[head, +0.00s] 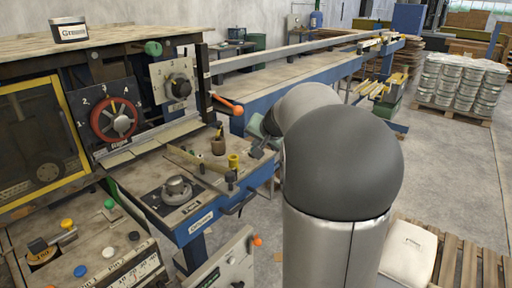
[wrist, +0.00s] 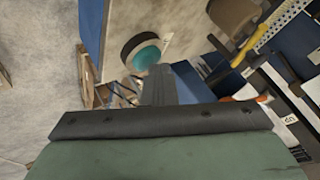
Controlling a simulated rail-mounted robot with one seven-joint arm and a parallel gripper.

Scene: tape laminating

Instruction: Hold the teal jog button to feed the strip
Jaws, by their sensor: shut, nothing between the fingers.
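A round teal button (wrist: 147,57) in a dark and white ring shows in the wrist view, just above my fingertips. My gripper (wrist: 158,72) is shut and empty, with its dark fingers pointing towards the button's lower edge. A small gap seems to show between them, but I cannot tell for sure whether they touch. In the head view my arm covers most of the gripper, and only a greenish part of it shows at the arm's left. I cannot make out the teal button in the head view.
A blue-framed machine with a red handwheel (head: 115,120) and a grey knob (head: 177,187) stands at the left. A button panel (head: 85,250) is at lower left. A pallet of cans (head: 460,88) stands at right.

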